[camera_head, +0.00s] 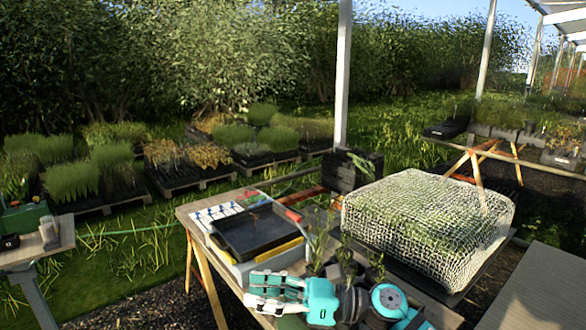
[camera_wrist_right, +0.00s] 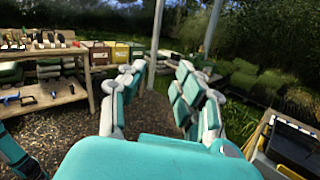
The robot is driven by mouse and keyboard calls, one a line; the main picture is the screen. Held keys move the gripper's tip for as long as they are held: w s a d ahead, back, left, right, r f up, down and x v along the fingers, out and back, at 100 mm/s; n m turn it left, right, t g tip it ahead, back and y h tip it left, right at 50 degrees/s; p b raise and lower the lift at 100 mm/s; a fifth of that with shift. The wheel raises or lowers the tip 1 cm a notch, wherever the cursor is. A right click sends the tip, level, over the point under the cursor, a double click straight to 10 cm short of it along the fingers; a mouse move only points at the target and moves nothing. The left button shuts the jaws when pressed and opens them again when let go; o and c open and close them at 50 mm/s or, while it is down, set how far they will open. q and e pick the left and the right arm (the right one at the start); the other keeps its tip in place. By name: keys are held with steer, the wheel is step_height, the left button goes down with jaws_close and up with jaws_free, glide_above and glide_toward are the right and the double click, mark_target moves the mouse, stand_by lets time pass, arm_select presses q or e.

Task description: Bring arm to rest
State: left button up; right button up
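My right gripper (camera_head: 262,292) is teal and white and lies low in the head view, at the front edge of the wooden table (camera_head: 190,212). Its fingers point left. In the right wrist view its two fingers (camera_wrist_right: 160,82) stand apart with nothing between them, so it is open and empty. My right forearm reaches in from the lower right of the head view, in front of some potted plants. My left gripper does not show in the head view. A teal part at the left edge of the right wrist view is too cut off to identify.
A black tray (camera_head: 262,232) sits on a pale box on the table. Small potted plants (camera_head: 346,262) stand just behind my right arm. A net-covered block (camera_head: 430,222) fills the table's right side. Wooden shelves (camera_wrist_right: 45,103) stand at left in the wrist view.

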steer(key=w+d+f+m+t+h, duration=0.1)
steer(key=d+m+t+h, duration=0.25)
steer(key=m+t, duration=0.45)
steer(key=w+d+f+m+t+h, duration=0.1)
steer(key=w+d+m+t+h, duration=0.25)
steer(key=m, duration=0.75)
steer(key=d+m+t+h, duration=0.3)
steer(key=d+m+t, duration=0.35)
steer(key=m, duration=0.35)
steer(key=s+d+f+m+g+h, duration=0.3)
steer(key=d+f+m+h, duration=0.1)
steer(key=f+m, duration=0.25)
steer(key=s+d+f+m+g+h, duration=0.2)
steer(key=s+d+f+m+h, duration=0.3)
steer(key=f, duration=0.3)
steer(key=s+d+f+m+g, duration=0.2)
steer(key=s+f+m+g, duration=0.3)
steer(key=s, duration=0.6)
steer(key=s+d+f+m+g, duration=0.2)
steer(key=s+f+m+g, duration=0.35)
steer(key=s, duration=0.55)
step_height(320, 180, down, 29)
steer(key=s+n+g, duration=0.2)
steer(key=s+d+f, duration=0.2)
steer(key=s+f, duration=1.3)
steer(key=s, duration=0.1)
steer(key=shift+s+d+f+g, duration=0.15)
steer(key=shift+d+g, duration=0.05)
steer(key=shift+g, duration=0.25)
